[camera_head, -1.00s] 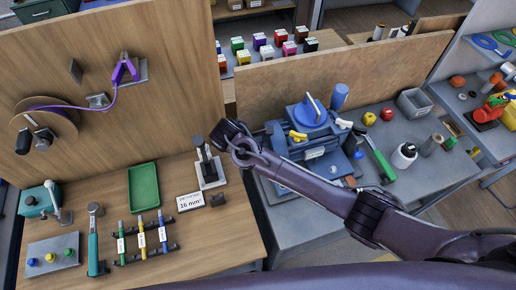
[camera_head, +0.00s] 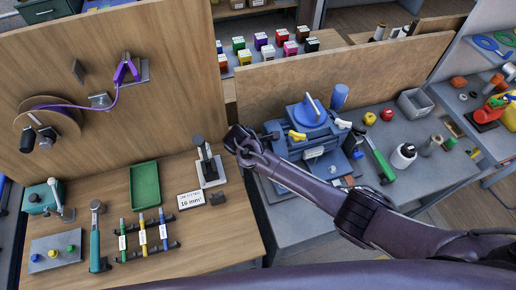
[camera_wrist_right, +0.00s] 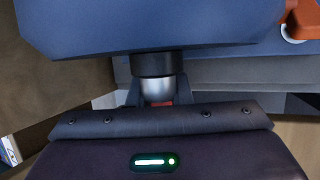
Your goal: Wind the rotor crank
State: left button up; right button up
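The blue machine with a round top (camera_head: 312,116) stands on the grey bench in the head view. Its blue underside (camera_wrist_right: 150,25) fills the top of the wrist view. A black collar and silver handle (camera_wrist_right: 158,88), which I take for the rotor crank's grip, hang below it. My right gripper (camera_wrist_right: 160,98) has its dark fingers on both sides of the silver part and appears closed on it. A small red patch shows between the fingers. In the head view my right arm reaches in from the right, its wrist (camera_head: 242,142) left of the machine; the fingertips are unclear there. My left gripper is out of view.
The wooden bench (camera_head: 185,240) at left holds a green tray (camera_head: 145,185) and tools. A wooden panel (camera_head: 345,70) stands behind.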

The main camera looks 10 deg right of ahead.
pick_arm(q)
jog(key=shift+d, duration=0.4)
pick_arm(e)
grip_shut()
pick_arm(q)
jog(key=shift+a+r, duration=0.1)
pick_arm(e)
jog(key=shift+t, duration=0.3)
